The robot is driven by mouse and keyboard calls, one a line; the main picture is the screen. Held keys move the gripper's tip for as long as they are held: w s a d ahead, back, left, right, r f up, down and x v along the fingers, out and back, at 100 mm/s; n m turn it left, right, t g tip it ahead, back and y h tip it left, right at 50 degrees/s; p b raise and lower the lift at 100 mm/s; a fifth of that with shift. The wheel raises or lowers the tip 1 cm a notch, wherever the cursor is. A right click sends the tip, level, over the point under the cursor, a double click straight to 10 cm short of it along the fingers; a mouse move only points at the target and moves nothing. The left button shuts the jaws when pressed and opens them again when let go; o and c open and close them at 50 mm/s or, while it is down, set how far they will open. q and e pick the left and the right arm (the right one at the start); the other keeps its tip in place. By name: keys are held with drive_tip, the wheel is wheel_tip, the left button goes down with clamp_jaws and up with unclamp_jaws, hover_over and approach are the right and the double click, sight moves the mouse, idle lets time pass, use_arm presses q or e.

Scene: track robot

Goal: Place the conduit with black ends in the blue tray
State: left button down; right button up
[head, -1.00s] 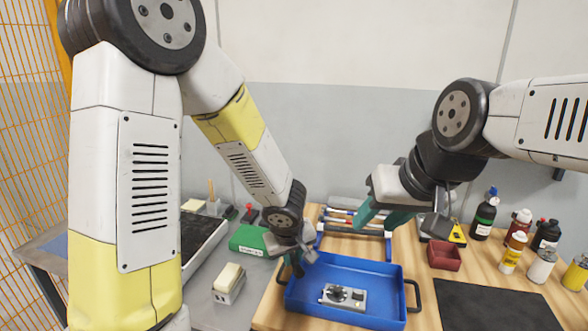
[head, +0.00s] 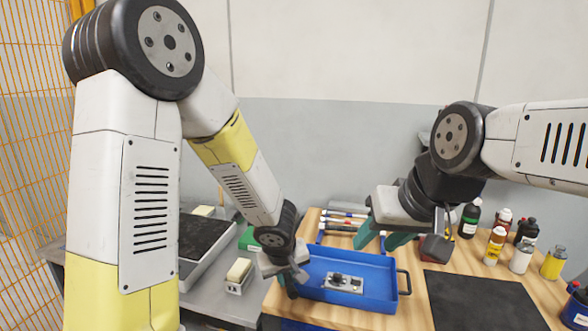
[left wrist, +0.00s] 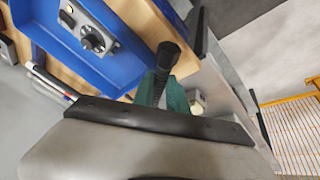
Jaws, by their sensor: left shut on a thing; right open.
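My left gripper (head: 289,289) is at the near left edge of the blue tray (head: 380,287). In the left wrist view its green fingers (left wrist: 163,92) are shut on a dark rod-like piece, apparently the conduit with black ends (left wrist: 167,54). Only a black end shows; the rest is hidden. A grey device with a black knob (head: 343,283) sits in the tray, and it also shows in the left wrist view (left wrist: 90,37). My right gripper (head: 382,242) is open and empty above the tray's back right corner.
Several conduits (head: 343,219) lie on a rack behind the tray. Bottles (head: 495,246) stand on the right of the wooden table, beyond a black mat (head: 480,300). A small block in a white holder (head: 239,272) stands on the grey table at left.

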use_arm(q)
drive_tip(key=w+a+f+m, duration=0.1)
drive_tip(key=a+f+m, duration=0.1)
drive_tip(key=a, duration=0.5)
drive_tip(key=w+a+f+m+h, duration=0.1)
drive_tip(key=w+a+f+m, duration=0.1)
drive_tip(key=a, duration=0.4)
drive_tip(key=shift+w+a+f+h, duration=0.3)
drive_tip(key=shift+a+f, duration=0.1)
drive_tip(key=shift+f, duration=0.1)
